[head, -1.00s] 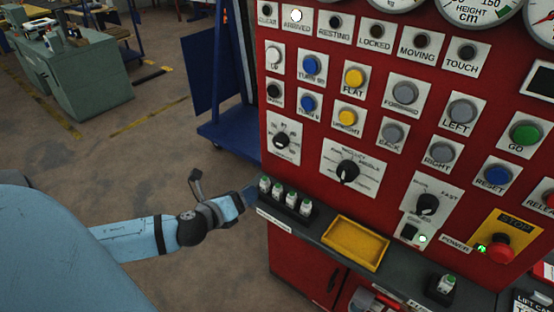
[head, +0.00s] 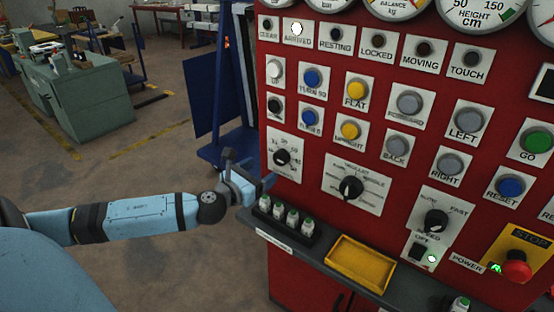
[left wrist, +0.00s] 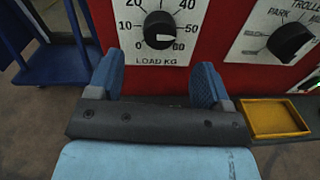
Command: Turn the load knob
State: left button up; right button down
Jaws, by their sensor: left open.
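The load knob (head: 282,157) is a round black knob on a white dial plate at the left of the red panel. In the left wrist view the knob (left wrist: 160,30) sits above a "LOAD KG" label, with a white mark on its lower right side. My left gripper (head: 248,170) is open and empty, just in front of the panel, to the left of the knob and a little below it in the head view. In the left wrist view its two blue fingers (left wrist: 158,72) stand apart below the knob, not touching it. My right gripper does not show.
A black ledge with several white-and-green bottle-like items (head: 284,217) and a yellow tray (head: 360,264) juts out below the dials. A second selector knob (head: 350,188) is right of the load knob. A blue cart (head: 230,155) stands behind on the left.

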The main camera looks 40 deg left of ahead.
aim_at(278, 159)
pick_arm(q)
jog(key=w, duration=0.7)
jog(key=shift+w, duration=0.15)
jog(key=c, duration=0.9)
